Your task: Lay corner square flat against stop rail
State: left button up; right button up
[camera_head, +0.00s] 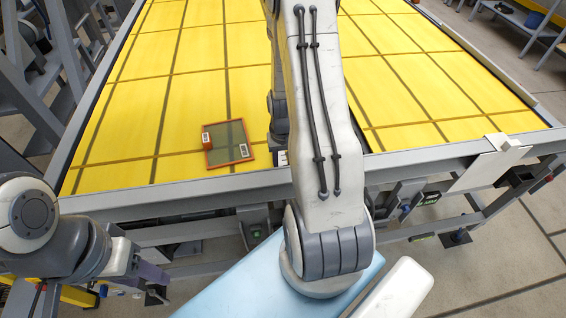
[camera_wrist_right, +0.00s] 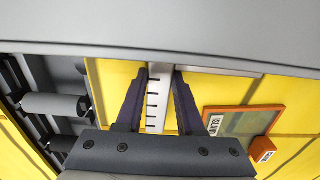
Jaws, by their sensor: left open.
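A pale strip with black tick marks, which I take for the corner square (camera_wrist_right: 156,103), lies between the purple fingers of my right gripper (camera_wrist_right: 161,70). Its edges sit close to both fingertips, and I cannot tell whether they grip it. A thin pale strip beside the grey rail may be its other leg. The stop rail (camera_head: 180,193) looks to be the grey rail along the table's front edge; it shows as a grey band in the right wrist view (camera_wrist_right: 160,30). In the head view my right arm hides its gripper. My left gripper (camera_head: 153,275) is open and empty, low at the left.
An orange-rimmed tray (camera_head: 228,155) with a green-grey floor lies on the yellow table (camera_head: 190,100), left of my right arm. A small orange block (camera_head: 208,139) is at its corner. A white plate (camera_head: 485,170) hangs over the front rail at the right. Much of the table is clear.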

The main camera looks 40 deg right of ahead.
jog(key=o, duration=0.5)
jog(key=shift+s+a, duration=0.1)
jog(key=shift+s, duration=0.05)
notch_tip(320, 180, up, 10)
jog(key=r+b, duration=0.1)
jog(key=b, duration=0.1)
jog(key=a+n, duration=0.1)
jog(key=a, duration=0.3)
jog(key=a+r+n, duration=0.1)
jog(key=a, duration=0.2)
jog(key=w+a+n+b, duration=0.1)
jog(key=a+n, duration=0.1)
jog(key=a, duration=0.2)
jog(key=shift+a+r, duration=0.3)
jog(key=shift+a, duration=0.05)
jog(key=s+a+r+n+y+b, duration=0.1)
jog(key=s+a+r+n+b, duration=0.1)
jog(key=s+a+n, duration=0.7)
jog(key=s+a, duration=0.6)
jog(key=a, duration=0.3)
jog(key=shift+a+r+n+b, duration=0.3)
jog(key=shift+a+b, duration=0.1)
